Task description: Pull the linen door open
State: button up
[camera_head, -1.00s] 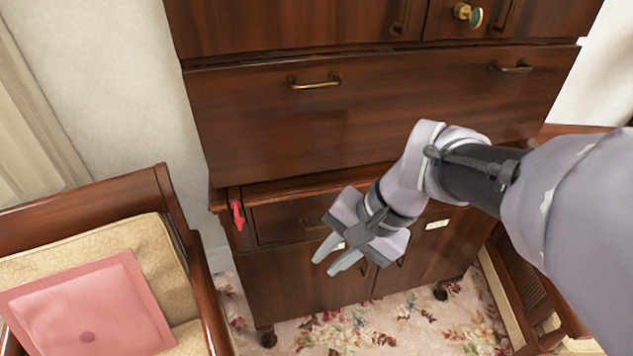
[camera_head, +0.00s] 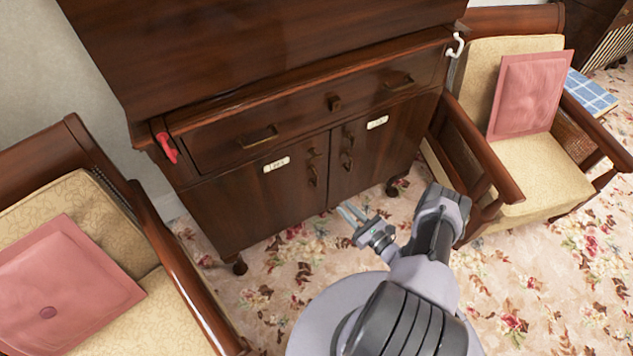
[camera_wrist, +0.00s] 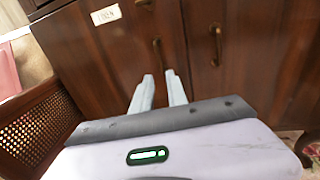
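The cabinet's lower front has two dark wooden doors, both shut. The left door (camera_head: 248,205) carries a white label (camera_head: 276,164), and the right door (camera_head: 385,148) carries another (camera_head: 377,122); the lettering is too small to read surely. Each door has a brass handle near the middle seam: the left handle (camera_head: 314,176) and the right handle (camera_head: 348,161). My gripper (camera_head: 349,211) is open and empty, low in front of the doors. In the wrist view its two fingers (camera_wrist: 159,77) point toward the left door's handle (camera_wrist: 157,53), apart from it.
A drawer (camera_head: 300,118) sits above the doors, with a red hook (camera_head: 166,147) at left and a white hook (camera_head: 456,45) at right. Cushioned armchairs stand at left (camera_head: 160,275) and right (camera_head: 540,165). Floral carpet (camera_head: 270,278) is open in front.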

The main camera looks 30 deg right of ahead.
aim_at(317, 182)
jog(key=b+x, duration=0.4)
jog(key=x, duration=1.1)
jog(key=shift+w+a+b, duration=0.15)
jog(key=shift+a+b, duration=0.05)
jog(key=shift+b, duration=0.15)
grip_shut()
jog(key=shift+f, duration=0.1)
